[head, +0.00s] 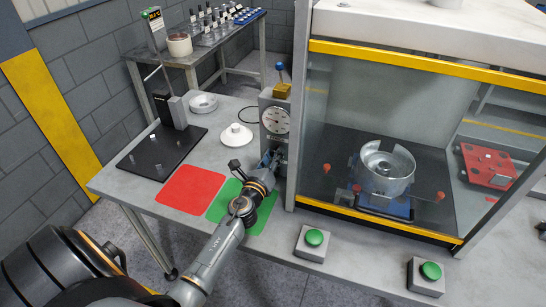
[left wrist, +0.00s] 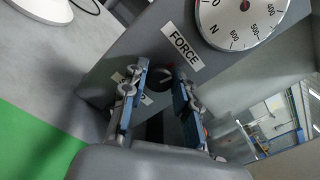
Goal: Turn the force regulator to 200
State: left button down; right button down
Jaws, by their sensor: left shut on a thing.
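The force regulator is a small dark round knob (left wrist: 163,77) below the FORCE label (left wrist: 183,47) on a grey panel in the left wrist view. My left gripper (head: 271,158) is at the front of the grey gauge column in the head view. In the left wrist view its two blue-padded fingers (left wrist: 160,76) stand on either side of the knob and are shut on it. The round force gauge (head: 275,120) is above the gripper; it also shows, cut off and turned, in the left wrist view (left wrist: 240,22). Its exact reading is unclear. My right gripper is not in view.
Right of the column is a glass-fronted press cell with a yellow frame (head: 380,222) and a metal clutch part (head: 386,168) inside. Green buttons (head: 314,238) stand in front. Red (head: 190,190) and green (head: 222,207) mats and a white disc part (head: 235,136) lie left.

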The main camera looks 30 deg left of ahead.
pick_arm(q)
jog(key=n+b, duration=0.1)
jog(key=n, duration=0.5)
jog(key=shift+a+f, duration=0.1)
jog(key=n, duration=0.5)
jog(key=shift+n, duration=0.4)
jog(key=c, duration=1.1)
grip_release()
jog(key=shift+o, duration=0.2)
jog(key=v, duration=1.2)
